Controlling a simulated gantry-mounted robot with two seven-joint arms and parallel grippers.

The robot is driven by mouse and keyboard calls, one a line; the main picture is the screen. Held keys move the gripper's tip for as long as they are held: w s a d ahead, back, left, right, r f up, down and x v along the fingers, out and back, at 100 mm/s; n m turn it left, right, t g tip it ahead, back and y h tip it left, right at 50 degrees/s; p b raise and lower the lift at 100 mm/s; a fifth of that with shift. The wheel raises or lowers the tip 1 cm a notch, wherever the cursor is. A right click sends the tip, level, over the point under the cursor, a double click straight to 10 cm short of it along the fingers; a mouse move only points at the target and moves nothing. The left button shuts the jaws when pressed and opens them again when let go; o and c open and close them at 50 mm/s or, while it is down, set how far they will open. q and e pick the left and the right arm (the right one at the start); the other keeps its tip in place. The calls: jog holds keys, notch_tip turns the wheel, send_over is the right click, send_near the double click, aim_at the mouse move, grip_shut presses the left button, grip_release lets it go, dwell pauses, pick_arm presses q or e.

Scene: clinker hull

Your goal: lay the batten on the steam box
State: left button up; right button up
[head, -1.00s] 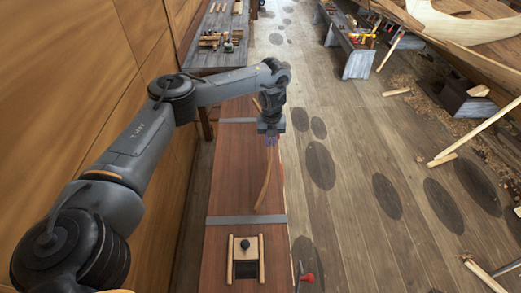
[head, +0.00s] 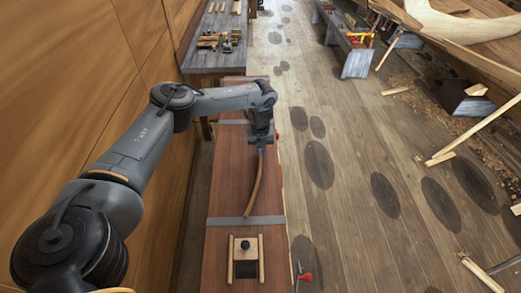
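The batten (head: 256,183) is a thin, slightly curved brown wooden strip. My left gripper (head: 261,149) is shut on it, and the batten runs from the gripper toward the near side of the picture. The steam box (head: 227,180) is a long reddish-brown wooden box with grey metal bands, along the left wall. The batten shows over its top, its near end by a grey band (head: 245,221). I cannot tell whether it touches the lid. The gripper hides the batten's far part. My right gripper is not in view.
A wooden frame with a dark opening and black knob (head: 245,245) sits on the box's near end. A red-handled part (head: 305,277) sticks out at its right. A grey bench with tools (head: 216,62) stands beyond.

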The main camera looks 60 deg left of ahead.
pick_arm(q)
jog(key=o, duration=0.5)
jog(key=shift+c, duration=0.2)
jog(key=shift+r, duration=0.1)
jog(key=shift+r, duration=0.65)
notch_tip(320, 180, up, 6)
jog(key=shift+f+b, duration=0.1)
jog(key=shift+b, duration=0.8)
notch_tip(320, 180, up, 5)
jog(key=p, duration=0.2)
jog(key=shift+f+p, duration=0.1)
jog(key=shift+p, duration=0.3)
